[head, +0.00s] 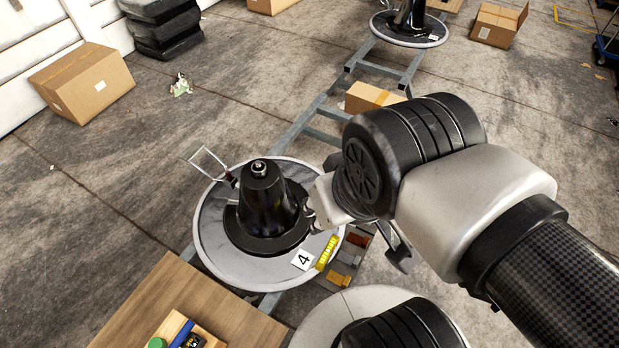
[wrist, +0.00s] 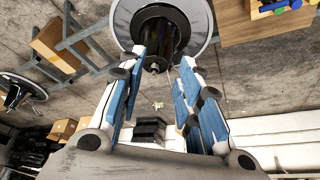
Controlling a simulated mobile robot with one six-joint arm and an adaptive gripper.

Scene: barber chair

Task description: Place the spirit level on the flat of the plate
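The round grey plate (head: 215,240) has a pale rim and carries a glossy black cone-shaped base (head: 265,205) at its middle. A yellow bar that looks like the spirit level (head: 326,253) lies at the plate's near right edge, beside a white "4" card (head: 303,260). I cannot tell how flat it sits. My gripper (wrist: 163,60) is open and empty in the wrist view, its blue-padded fingers apart. It points toward the black base and the plate (wrist: 122,22). In the head view my wrist hides most of it, right of the base. The level is not clear in the wrist view.
Small brown, grey and orange pieces (head: 347,260) lie just right of the plate. A clear framed piece (head: 208,160) stands at its far left. A wooden table (head: 150,300) with tools is at near left. A grey rail frame (head: 325,125) and cartons (head: 82,82) lie beyond.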

